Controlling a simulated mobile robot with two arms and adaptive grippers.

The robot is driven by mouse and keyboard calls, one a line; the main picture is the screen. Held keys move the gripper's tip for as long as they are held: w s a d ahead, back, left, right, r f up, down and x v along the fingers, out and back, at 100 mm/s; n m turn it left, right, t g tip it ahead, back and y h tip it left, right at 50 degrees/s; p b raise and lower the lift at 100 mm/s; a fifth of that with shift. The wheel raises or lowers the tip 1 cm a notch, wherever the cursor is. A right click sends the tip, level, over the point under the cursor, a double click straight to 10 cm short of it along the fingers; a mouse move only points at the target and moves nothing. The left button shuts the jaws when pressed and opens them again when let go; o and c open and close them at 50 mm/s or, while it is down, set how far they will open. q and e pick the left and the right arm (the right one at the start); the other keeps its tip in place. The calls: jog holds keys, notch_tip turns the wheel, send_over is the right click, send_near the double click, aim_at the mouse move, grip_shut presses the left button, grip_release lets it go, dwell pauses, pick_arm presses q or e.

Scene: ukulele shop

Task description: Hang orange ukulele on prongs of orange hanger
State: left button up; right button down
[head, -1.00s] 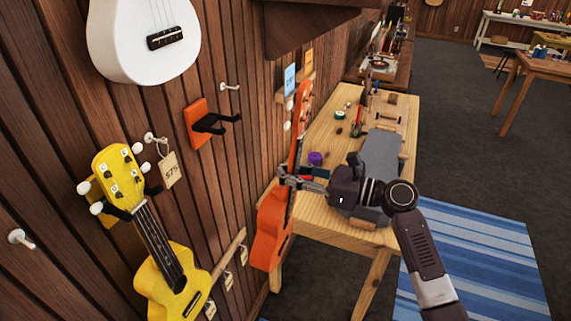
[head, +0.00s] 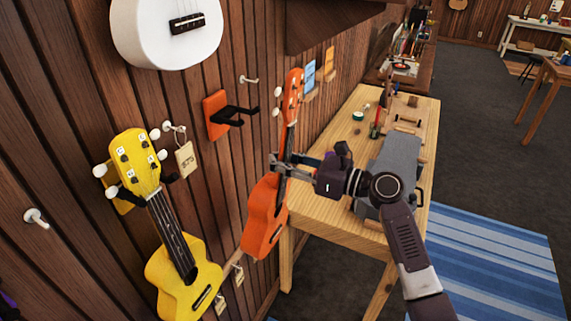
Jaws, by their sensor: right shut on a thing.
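The orange ukulele (head: 263,222) is upright, head up and slightly tilted, in front of the wooden wall. My right gripper (head: 283,166) is shut on its neck. The orange hanger (head: 214,112) is fixed to the wall to the upper left of the ukulele. Its two black prongs (head: 236,114) stick out to the right and are empty. The ukulele's head (head: 292,88) is to the right of the prongs and apart from them in the picture. My left gripper is not in view.
A yellow ukulele (head: 180,262) hangs at the left, with a price tag (head: 185,159) beside it. A white ukulele (head: 170,30) hangs above. A wooden workbench (head: 330,150) with a grey case (head: 396,165) stands behind my gripper. A blue striped rug (head: 490,265) lies on the floor.

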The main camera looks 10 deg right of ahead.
jog(key=b+x, duration=0.2)
jog(key=x, duration=0.4)
dwell(0.3)
jog(key=shift+r, duration=0.1)
jog(key=n+p, duration=0.1)
jog(key=p, duration=0.1)
jog(key=shift+h+p, duration=0.3)
jog(key=shift+p, duration=0.05)
dwell(0.4)
jog(key=shift+r+p, duration=0.3)
jog(key=shift+p, duration=0.45)
dwell(0.6)
